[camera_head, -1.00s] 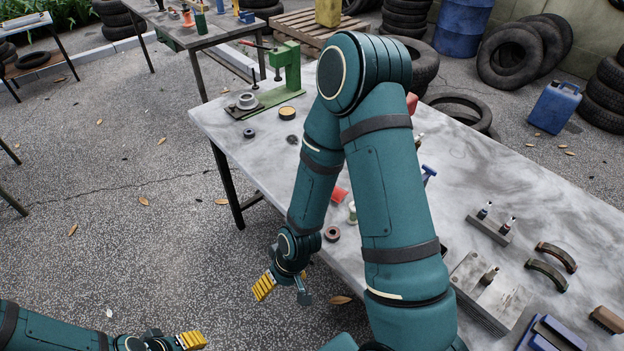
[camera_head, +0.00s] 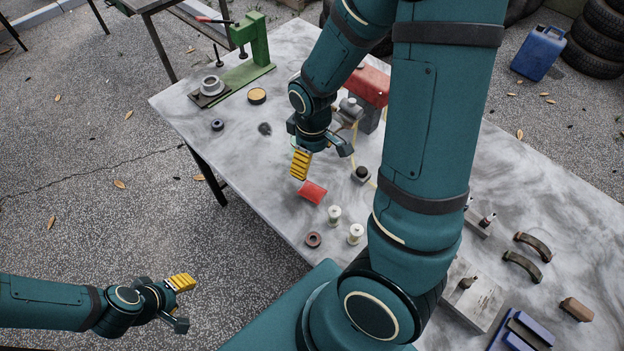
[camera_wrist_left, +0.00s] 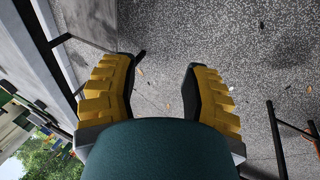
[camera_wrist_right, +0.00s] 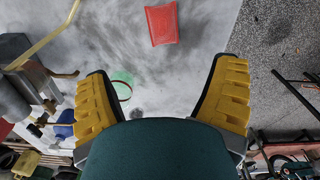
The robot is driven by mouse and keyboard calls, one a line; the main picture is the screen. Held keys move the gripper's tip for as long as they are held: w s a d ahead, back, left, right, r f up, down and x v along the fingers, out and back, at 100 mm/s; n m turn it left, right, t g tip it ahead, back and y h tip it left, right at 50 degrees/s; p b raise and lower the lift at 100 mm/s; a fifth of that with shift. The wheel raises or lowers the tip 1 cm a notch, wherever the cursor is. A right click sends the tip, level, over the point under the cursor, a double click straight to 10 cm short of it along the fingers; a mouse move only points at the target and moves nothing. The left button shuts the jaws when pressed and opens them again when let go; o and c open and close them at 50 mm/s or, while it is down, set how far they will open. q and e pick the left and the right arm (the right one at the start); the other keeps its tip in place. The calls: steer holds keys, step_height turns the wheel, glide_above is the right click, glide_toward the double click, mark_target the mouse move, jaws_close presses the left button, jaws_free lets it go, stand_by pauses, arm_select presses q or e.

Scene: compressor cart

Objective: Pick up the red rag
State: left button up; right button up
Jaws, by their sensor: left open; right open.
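The red rag (camera_head: 312,192) lies flat on the grey worktable, near its front edge, as a small folded rectangle. It also shows in the right wrist view (camera_wrist_right: 162,24), beyond the fingertips at the top. My right gripper (camera_head: 320,164) is over the table just behind the rag, open and empty, not touching it. Its spread yellow fingers show in the right wrist view (camera_wrist_right: 165,85). My left gripper (camera_head: 186,303) is open and empty over the paved ground, left of the table; its own wrist view (camera_wrist_left: 162,85) shows only ground between the fingers.
Two pale spools (camera_head: 334,215) and a dark ring (camera_head: 313,239) stand close to the rag. A red-topped machine (camera_head: 368,85) is behind my right gripper. A green press (camera_head: 250,45) stands at the table's far left. My right arm hides part of the table.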

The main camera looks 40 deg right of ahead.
mark_target(312, 189)
steer(key=f+b, duration=0.1)
steer(key=f, duration=0.3)
steer(key=f+b, duration=0.1)
steer(key=f, duration=0.4)
steer(key=f+b, duration=0.1)
steer(key=f, duration=0.3)
steer(key=shift+s+a+f, duration=0.25)
steer(key=shift+f, duration=0.1)
arm_select(q)
steer(key=f, duration=0.1)
steer(key=s+f, duration=0.1)
steer(key=f, duration=0.1)
steer(key=shift+s+f, duration=0.25)
steer(key=shift+f, duration=0.05)
arm_select(e)
steer(key=c, duration=1.1)
